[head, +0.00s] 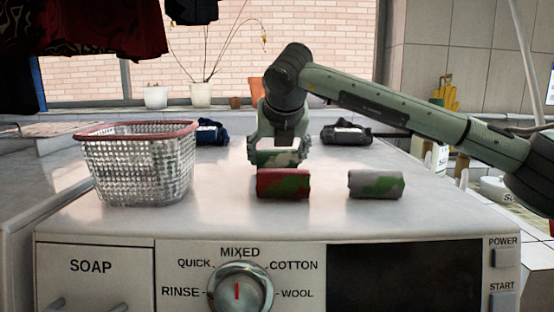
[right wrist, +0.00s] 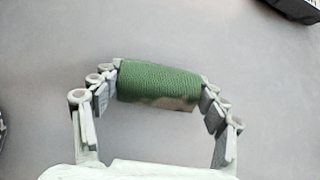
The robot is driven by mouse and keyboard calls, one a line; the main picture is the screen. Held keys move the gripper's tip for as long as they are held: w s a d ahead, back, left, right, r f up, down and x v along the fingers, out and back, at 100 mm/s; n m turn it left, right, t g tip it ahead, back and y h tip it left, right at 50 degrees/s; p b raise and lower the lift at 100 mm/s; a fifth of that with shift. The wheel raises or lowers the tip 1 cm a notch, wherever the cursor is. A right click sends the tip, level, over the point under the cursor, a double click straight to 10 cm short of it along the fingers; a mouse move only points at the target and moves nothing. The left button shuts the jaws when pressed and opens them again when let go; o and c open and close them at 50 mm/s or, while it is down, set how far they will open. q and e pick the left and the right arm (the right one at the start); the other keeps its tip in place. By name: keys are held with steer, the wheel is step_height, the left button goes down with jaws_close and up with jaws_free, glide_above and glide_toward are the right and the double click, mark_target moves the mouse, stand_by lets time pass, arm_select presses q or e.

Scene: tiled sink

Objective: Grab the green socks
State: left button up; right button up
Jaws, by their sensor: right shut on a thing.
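My right gripper (head: 278,152) reaches down over the washing machine top, behind two rolled socks. In the right wrist view its fingers (right wrist: 161,88) are shut on the two ends of a rolled green sock pair (right wrist: 160,78), which has a tan patch along its lower edge. In the head view the green socks (head: 281,158) show between the fingers, partly hidden; I cannot tell whether they touch the top. A red and green roll (head: 283,184) lies just in front of the gripper. A grey and green roll (head: 376,184) lies to its right. My left gripper is not in view.
A wire basket (head: 138,165) with a red rim stands at the left on the washing machine top (head: 330,215). A dark blue roll (head: 210,132) and a black roll (head: 346,134) lie farther back. Dark clothes (head: 95,28) hang at upper left.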

steer(key=shift+c, duration=1)
